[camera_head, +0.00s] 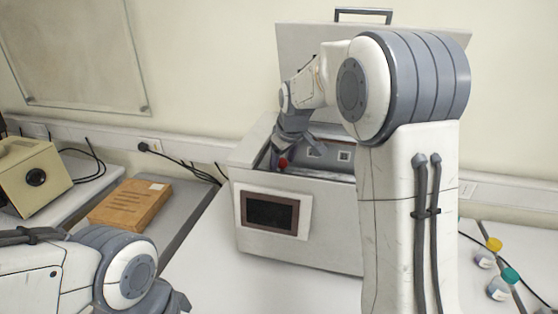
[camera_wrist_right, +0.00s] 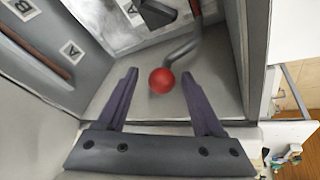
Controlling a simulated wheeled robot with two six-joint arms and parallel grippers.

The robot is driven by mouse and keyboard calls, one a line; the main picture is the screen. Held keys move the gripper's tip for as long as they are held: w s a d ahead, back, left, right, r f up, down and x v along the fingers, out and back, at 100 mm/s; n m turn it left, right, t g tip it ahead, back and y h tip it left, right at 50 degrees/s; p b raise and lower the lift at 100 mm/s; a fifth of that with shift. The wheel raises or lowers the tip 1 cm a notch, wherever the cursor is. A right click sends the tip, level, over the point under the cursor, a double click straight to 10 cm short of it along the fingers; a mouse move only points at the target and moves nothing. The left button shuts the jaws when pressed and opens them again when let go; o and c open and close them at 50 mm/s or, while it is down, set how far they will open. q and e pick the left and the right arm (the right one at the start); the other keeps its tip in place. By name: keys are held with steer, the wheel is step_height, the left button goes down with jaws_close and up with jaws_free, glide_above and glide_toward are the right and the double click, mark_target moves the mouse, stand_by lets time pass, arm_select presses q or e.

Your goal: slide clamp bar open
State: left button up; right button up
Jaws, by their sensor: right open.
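The clamp bar is a bent grey rod with a red ball end. In the right wrist view the red ball (camera_wrist_right: 162,80) sits between and just beyond the fingertips, with the grey rod (camera_wrist_right: 184,47) running up behind it. My right gripper (camera_wrist_right: 158,75) is open around the ball's near side, and I see no finger touching it. In the head view the ball (camera_head: 283,162) shows below my right gripper (camera_head: 290,145), inside the open white tester box (camera_head: 300,225). Most of the bar is hidden there by my arm. My left arm shows at lower left, but its gripper jaws are not visible.
The box's raised lid (camera_head: 300,50) stands at the back. Its side walls (camera_wrist_right: 240,50) are close to the gripper. A brown package (camera_head: 130,204) and a beige instrument (camera_head: 32,178) are at left. Small bottles with yellow (camera_head: 494,244) and teal (camera_head: 511,275) caps stand at right.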

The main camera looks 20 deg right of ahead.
steer(key=shift+w+f, duration=0.15)
steer(key=shift+f, duration=0.25)
jaws_close()
steer(key=shift+w+r, duration=0.1)
stand_by(1.1)
